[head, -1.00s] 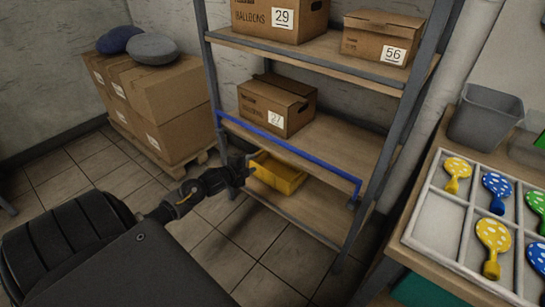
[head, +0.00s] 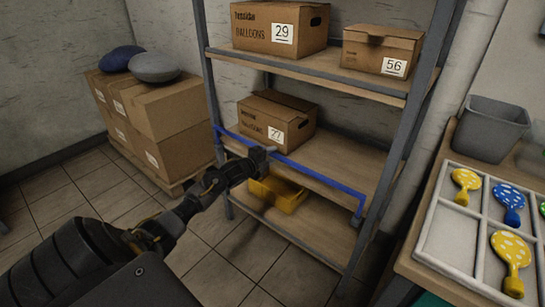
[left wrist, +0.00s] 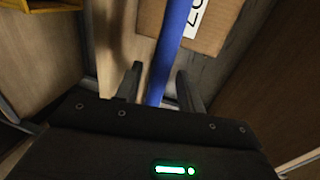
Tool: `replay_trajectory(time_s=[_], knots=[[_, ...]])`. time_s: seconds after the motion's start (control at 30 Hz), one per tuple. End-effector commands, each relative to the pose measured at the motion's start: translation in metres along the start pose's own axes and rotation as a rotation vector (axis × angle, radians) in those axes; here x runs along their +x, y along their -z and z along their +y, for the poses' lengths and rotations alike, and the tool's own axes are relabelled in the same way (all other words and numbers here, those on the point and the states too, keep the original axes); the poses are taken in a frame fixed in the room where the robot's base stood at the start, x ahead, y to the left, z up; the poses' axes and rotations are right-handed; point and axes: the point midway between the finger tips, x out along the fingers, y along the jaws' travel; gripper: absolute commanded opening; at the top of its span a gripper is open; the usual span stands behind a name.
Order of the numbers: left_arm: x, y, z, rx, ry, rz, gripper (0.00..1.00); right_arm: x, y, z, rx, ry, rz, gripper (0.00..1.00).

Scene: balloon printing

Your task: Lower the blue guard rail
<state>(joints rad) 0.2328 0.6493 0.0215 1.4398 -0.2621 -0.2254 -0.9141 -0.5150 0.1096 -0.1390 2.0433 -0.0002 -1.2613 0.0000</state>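The blue guard rail (head: 317,176) runs across the front of the shelf rack's middle board, raised above the board's edge, with a bent end at the right. My left gripper (head: 266,152) is at the rail's left half, in front of the box marked 27. In the left wrist view the rail (left wrist: 172,45) passes between the two fingers of my left gripper (left wrist: 160,82), with gaps on both sides, so it is open. The gripper and arm hide part of the rail in the head view. My right gripper is not in view.
Box 27 (head: 262,113) stands on the middle board close behind the rail. A yellow bin (head: 290,200) sits on the board below.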

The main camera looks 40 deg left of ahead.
Motion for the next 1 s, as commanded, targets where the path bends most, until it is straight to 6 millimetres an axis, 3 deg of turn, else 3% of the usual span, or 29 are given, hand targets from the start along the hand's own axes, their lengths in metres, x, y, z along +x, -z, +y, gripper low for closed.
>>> replay_trajectory(time_s=[0.2,0.47,0.8,1.0], knots=[[0.017,0.001,0.0,0.0,0.0,0.002,0.39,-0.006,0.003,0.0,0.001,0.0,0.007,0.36],[0.018,0.001,0.0,0.0,-0.001,0.002,0.39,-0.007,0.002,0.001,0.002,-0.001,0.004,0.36],[0.017,0.0,0.0,0.0,-0.001,0.001,0.0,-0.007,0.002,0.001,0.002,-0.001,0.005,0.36],[0.017,-0.002,0.001,0.0,-0.001,0.0,0.0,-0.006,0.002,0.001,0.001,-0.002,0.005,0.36]])
